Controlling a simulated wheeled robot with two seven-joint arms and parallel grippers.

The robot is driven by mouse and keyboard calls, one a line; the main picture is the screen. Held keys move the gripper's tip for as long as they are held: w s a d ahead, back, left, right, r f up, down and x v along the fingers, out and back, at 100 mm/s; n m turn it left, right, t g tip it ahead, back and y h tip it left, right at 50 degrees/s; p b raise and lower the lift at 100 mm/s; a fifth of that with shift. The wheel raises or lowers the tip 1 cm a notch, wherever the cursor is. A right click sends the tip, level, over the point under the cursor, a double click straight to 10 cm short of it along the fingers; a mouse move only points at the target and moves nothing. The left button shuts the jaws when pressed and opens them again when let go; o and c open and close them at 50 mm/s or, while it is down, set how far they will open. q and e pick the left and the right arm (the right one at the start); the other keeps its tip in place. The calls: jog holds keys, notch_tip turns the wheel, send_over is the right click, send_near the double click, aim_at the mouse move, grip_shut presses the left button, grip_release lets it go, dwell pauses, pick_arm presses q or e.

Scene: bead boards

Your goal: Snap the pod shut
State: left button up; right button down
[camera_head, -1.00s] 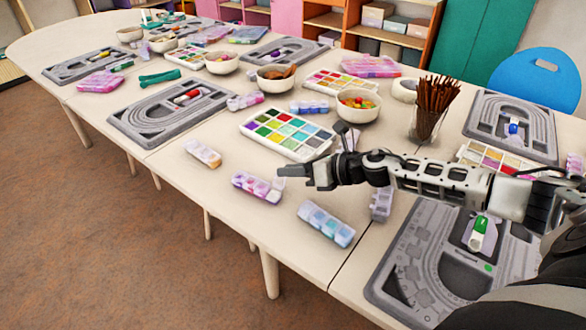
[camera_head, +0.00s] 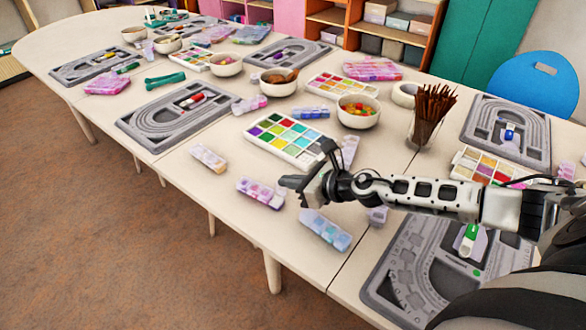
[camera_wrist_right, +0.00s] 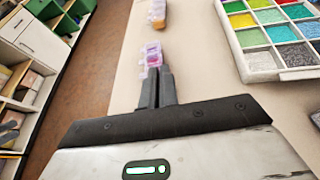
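Several small see-through pods with compartments lie on the table. A pink and purple pod (camera_head: 261,193) lies just left of my right gripper (camera_head: 286,182). A blue pod (camera_head: 326,230) lies nearer the front edge, and a pale pod with orange contents (camera_head: 208,157) lies farther left. In the right wrist view, the pink pod (camera_wrist_right: 151,56) shows just beyond the fingertips (camera_wrist_right: 156,75), with another pod (camera_wrist_right: 157,12) farther off. The right fingers are together with nothing between them. The fingers partly hide the pink pod; its lid positions are too small to tell. My left gripper is out of view.
A bead palette (camera_head: 290,138) stands behind the gripper; it also shows in the wrist view (camera_wrist_right: 262,67). Grey bead boards (camera_head: 175,122), bowls (camera_head: 357,112) and a glass of brown sticks (camera_head: 424,130) stand around. The table is bare between the pods and front edge.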

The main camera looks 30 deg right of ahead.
jog(key=shift+s+a+r+n+h+p, duration=0.2)
jog(key=shift+a+n+h+p, duration=0.3)
jog(key=shift+p, duration=0.55)
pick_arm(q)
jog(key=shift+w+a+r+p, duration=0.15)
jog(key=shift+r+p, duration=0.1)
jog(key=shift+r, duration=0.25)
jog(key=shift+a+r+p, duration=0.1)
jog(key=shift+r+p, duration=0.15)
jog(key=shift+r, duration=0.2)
pick_arm(e)
jog(key=shift+s+f+n+t, duration=0.1)
jog(key=shift+f+n+t, duration=0.2)
jog(key=shift+n, duration=0.1)
jog(key=c, duration=1.6)
grip_release()
jog(key=shift+c, duration=0.2)
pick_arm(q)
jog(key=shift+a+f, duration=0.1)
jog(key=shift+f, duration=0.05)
